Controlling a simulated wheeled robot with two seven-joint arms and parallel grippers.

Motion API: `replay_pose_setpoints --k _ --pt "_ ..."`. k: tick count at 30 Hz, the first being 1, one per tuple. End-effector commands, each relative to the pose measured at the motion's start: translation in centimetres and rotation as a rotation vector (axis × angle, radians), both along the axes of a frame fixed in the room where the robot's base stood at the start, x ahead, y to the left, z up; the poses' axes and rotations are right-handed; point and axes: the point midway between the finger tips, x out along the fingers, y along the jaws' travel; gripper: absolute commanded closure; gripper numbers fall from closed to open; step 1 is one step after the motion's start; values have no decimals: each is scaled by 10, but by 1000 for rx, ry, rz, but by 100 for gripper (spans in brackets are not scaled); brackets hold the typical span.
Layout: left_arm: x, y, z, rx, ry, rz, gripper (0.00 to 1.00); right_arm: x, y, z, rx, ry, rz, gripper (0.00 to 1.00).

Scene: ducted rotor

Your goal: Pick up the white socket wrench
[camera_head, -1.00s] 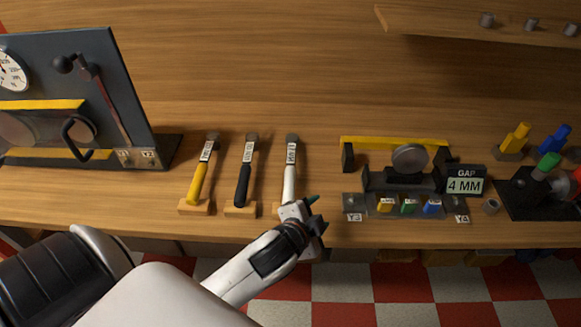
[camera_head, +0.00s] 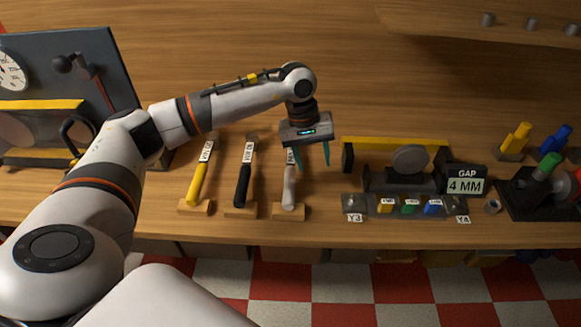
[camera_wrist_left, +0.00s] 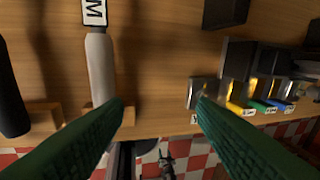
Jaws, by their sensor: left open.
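The white socket wrench (camera_head: 289,188) lies on the bench, its handle end on a small wooden block (camera_head: 290,212). It is the rightmost of three wrenches. My left gripper (camera_head: 313,164) points down above the bench, just right of the wrench's labelled upper part, and partly hides it. In the left wrist view the white handle (camera_wrist_left: 101,68) is near the left finger, not centred between the green fingers (camera_wrist_left: 160,106). The jaws are open and nothing is between them. My right gripper is not in view.
Black (camera_head: 243,185) and yellow (camera_head: 197,185) wrenches lie to the left. A gauge panel (camera_head: 100,70) stands at far left. A fixture with a yellow bar (camera_head: 395,142) and a "GAP 4 MM" sign (camera_head: 465,183) stand to the right. The bench behind is clear.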

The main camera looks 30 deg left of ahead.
Motion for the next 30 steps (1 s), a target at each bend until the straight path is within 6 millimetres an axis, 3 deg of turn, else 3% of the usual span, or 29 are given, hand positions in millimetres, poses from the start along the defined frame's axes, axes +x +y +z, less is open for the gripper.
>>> replay_pose_setpoints --k 1,3,6,15,23,30 --pt "2 24 7 81 5 -14 48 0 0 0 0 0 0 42" --pt "1 48 13 163 22 -31 48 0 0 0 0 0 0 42" --pt "-1 64 13 219 39 -44 48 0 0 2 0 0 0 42" --pt "-3 65 -35 227 46 -46 48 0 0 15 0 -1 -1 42" --pt "-2 64 -56 225 44 -48 48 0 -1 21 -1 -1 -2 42" --pt "-3 61 -91 224 44 -46 48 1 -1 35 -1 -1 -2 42"
